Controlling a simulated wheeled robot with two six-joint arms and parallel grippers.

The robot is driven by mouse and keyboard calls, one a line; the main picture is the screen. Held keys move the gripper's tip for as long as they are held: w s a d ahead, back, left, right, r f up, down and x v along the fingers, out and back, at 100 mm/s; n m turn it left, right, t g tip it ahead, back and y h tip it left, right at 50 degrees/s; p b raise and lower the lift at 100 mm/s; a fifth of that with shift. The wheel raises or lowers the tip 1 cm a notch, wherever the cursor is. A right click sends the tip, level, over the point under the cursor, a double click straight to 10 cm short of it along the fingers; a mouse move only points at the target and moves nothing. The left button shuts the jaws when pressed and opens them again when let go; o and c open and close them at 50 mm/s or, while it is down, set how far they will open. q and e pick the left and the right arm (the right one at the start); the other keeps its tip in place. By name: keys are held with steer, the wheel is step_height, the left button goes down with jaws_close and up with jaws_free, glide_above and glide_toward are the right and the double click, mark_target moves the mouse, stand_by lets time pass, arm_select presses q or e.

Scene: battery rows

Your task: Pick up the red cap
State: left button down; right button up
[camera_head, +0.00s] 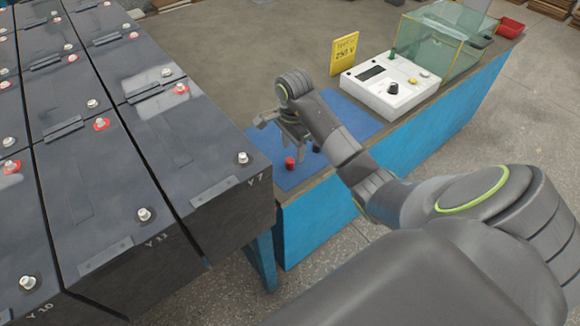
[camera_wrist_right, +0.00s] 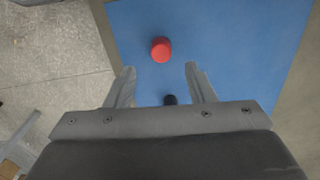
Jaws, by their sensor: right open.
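The red cap (camera_head: 290,163) stands on the blue mat (camera_head: 262,145) at the front end of the workbench. It also shows in the right wrist view (camera_wrist_right: 161,49), at the top middle, just beyond the fingertips. My right gripper (camera_head: 287,136) is over the mat near the cap. In the wrist view the right gripper (camera_wrist_right: 159,68) has its two fingers spread, with blue mat between them, and it is apart from the cap. A small black object (camera_wrist_right: 170,99) shows between the finger bases, partly hidden by the gripper body. My left gripper is out of view.
Large dark batteries (camera_head: 190,130) with metal terminals fill the left, close to the mat. A white tester (camera_head: 388,85), a yellow sign (camera_head: 344,52), a greenish clear box (camera_head: 440,45) and a red tray (camera_head: 510,27) stand further along the bench. Open floor lies at right.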

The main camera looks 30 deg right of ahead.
mark_target(291, 159)
steer(key=shift+a+f+b, duration=0.1)
steer(key=shift+f+b, duration=0.35)
steer(key=shift+f, duration=0.15)
steer(key=shift+f+b, duration=0.45)
steer(key=shift+f, duration=0.05)
steer(key=shift+w+a+f+p, duration=0.1)
steer(key=shift+f+p, duration=0.4)
steer(key=shift+f, duration=1.1)
steer(key=c, duration=1)
steer(key=shift+c, duration=0.2)
steer(key=shift+r, duration=0.15)
step_height(291, 159, up, 2)
steer(key=shift+w+r, duration=0.1)
step_height(291, 159, up, 6)
steer(key=p, duration=0.4)
steer(key=shift+r+p, duration=0.8)
steer(key=shift+p, duration=0.15)
